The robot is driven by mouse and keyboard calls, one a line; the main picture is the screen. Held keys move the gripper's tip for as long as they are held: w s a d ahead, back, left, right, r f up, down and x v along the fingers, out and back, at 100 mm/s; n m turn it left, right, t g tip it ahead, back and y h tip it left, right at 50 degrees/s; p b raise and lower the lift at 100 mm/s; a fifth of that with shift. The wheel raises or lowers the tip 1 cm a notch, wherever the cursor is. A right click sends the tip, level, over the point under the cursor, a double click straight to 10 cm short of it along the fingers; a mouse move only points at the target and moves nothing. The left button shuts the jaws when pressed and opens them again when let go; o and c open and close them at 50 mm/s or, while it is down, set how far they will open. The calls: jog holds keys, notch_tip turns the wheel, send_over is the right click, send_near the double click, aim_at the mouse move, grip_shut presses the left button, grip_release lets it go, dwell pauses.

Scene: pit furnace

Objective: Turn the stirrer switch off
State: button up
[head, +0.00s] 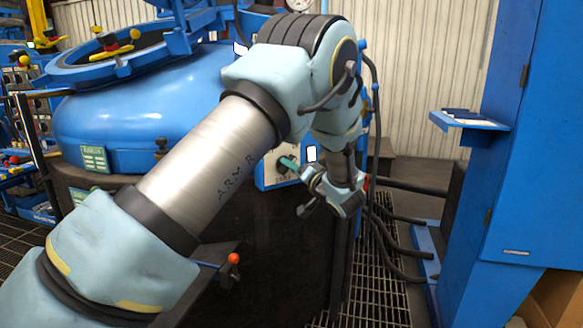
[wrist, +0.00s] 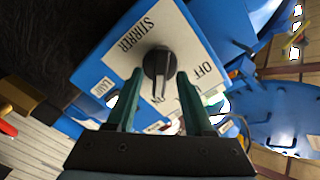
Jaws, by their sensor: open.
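The stirrer switch is a black rotary knob (wrist: 158,64) on a white plate (wrist: 140,38) lettered STIRRER, OFF and ON, fixed to a blue box. In the wrist view its ridge points down the picture, towards the partly hidden ON and away from OFF at the right. My gripper (wrist: 156,78) is open, with one teal finger on each side of the knob. I cannot tell whether either finger touches it. In the head view my gripper (head: 295,187) is in front of the switch box (head: 266,176), which my arm partly hides.
A blue furnace vessel (head: 140,100) stands behind my arm. Black hoses (head: 376,130) hang to the right of the switch box. A tall blue cabinet (head: 535,150) with a small shelf (head: 470,122) stands at the right. An orange-knobbed lever (head: 233,258) is below my arm.

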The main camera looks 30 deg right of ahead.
jog(key=shift+w, duration=0.4)
jog(key=shift+c, duration=0.2)
grip_shut()
